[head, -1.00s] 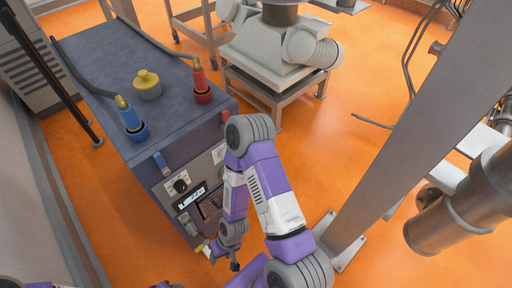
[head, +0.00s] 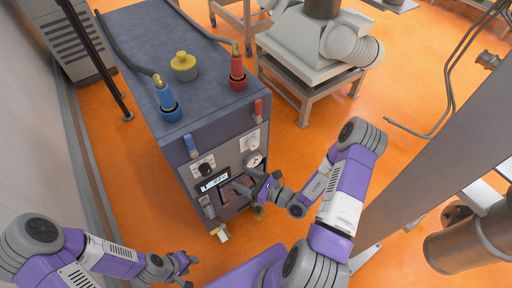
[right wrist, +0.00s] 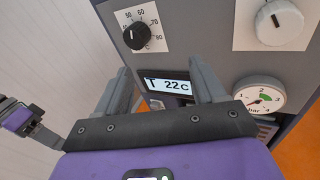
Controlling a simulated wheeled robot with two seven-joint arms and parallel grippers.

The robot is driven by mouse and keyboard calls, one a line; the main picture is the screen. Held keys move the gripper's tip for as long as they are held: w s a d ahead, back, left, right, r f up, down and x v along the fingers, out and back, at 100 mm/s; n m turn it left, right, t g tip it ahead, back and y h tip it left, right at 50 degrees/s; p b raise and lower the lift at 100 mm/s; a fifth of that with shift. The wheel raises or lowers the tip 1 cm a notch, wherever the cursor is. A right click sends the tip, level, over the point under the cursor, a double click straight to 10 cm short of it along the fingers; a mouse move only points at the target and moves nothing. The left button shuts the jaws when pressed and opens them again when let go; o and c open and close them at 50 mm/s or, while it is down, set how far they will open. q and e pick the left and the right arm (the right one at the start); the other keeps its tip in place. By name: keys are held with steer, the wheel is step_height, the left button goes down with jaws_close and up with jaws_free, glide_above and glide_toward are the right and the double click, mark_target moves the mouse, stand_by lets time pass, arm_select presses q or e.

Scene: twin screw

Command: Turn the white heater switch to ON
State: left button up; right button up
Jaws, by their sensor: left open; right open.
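The heater cabinet (head: 215,50) is a dark blue-grey box with controls on its front. A white knob (right wrist: 279,22) with a dark pointer mark sits on a white plate at the upper right of the right wrist view; its plate also shows in the head view (head: 249,141). I cannot read any ON label. My right gripper (head: 254,184) is in front of the panel, open and empty. In the right wrist view its fingers (right wrist: 162,85) frame the display, below and left of the white knob, apart from it. My left gripper (head: 183,265) is open and empty, low and left of the cabinet.
A black temperature dial (right wrist: 137,36), a display (right wrist: 168,86) reading 22C and a pressure gauge (right wrist: 258,96) surround the fingers. Blue (head: 166,97) and red (head: 237,69) hose fittings stand on top. Orange floor is free in front of the cabinet.

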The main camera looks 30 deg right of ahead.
mark_target(255, 146)
steer(key=w+d+r+m+t+h, duration=0.1)
steer(key=w+d+m+t+h, duration=0.15)
steer(key=d+m+h, duration=0.5)
steer(key=w+n, duration=0.1)
steer(key=w, duration=0.1)
steer(key=w+d+b, duration=0.1)
steer(key=w, duration=0.1)
steer(key=w+d+n, duration=0.1)
steer(key=w, duration=0.1)
steer(key=shift+w+d+n+t, duration=0.2)
steer(key=shift+w+n+t, duration=0.15)
